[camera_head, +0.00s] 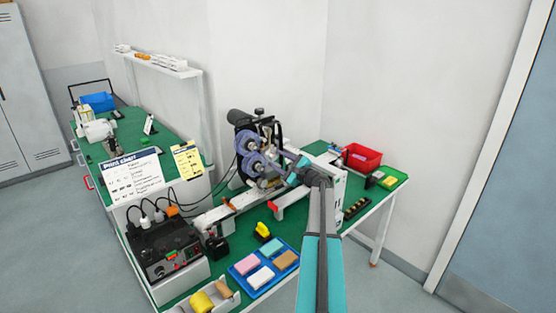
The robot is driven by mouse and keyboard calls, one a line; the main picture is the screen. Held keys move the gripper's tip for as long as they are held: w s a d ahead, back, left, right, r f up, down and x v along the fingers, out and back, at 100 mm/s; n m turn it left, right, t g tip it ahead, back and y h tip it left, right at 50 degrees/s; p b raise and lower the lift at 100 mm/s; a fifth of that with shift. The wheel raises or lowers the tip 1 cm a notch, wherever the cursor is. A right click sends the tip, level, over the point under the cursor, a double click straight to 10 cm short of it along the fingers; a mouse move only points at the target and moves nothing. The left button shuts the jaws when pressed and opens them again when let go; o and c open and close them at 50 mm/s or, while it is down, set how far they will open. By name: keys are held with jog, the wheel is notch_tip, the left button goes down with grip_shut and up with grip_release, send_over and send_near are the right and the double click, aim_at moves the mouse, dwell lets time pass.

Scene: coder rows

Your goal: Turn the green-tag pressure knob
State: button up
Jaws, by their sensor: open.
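The coder machine (257,150), with purple-blue rollers and a black motor, stands on the green-topped table. A small dark knob-like part (259,111) shows on its top; I cannot tell whether it is the pressure knob. No green tag can be made out on the machine. My arm reaches up from the bottom of the picture, and my gripper (292,180) is just right of the rollers, beside the machine. It is open, but its fingers are small and partly hidden, and I cannot tell whether they touch anything. My arm hides part of the machine's right side.
A control box (170,255) with cables stands at the front left. A blue tray (243,281) of coloured blocks and a yellow-black item (263,232) lie in front. A red bin (362,157) is at the back right. Print chart (135,175) stands left. A wall is behind.

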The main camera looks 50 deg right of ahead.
jog(key=shift+a, duration=0.1)
jog(key=c, duration=1)
jog(key=n+b, duration=0.1)
jog(key=b, duration=0.4)
jog(key=shift+f+n, duration=0.25)
jog(key=shift+n, duration=0.15)
jog(key=shift+b, duration=0.65)
jog(key=n+b, duration=0.4)
jog(key=b, duration=0.5)
jog(key=shift+n+b, duration=0.3)
jog(key=n+b, duration=0.3)
jog(key=b, duration=0.4)
jog(key=shift+n, duration=0.3)
jog(key=shift+r+n+b, duration=0.15)
jog(key=shift+n+b, duration=0.55)
jog(key=shift+b, duration=0.55)
jog(key=shift+r+n+b, duration=0.15)
jog(key=shift+n+b, duration=0.15)
jog(key=shift+b, duration=0.15)
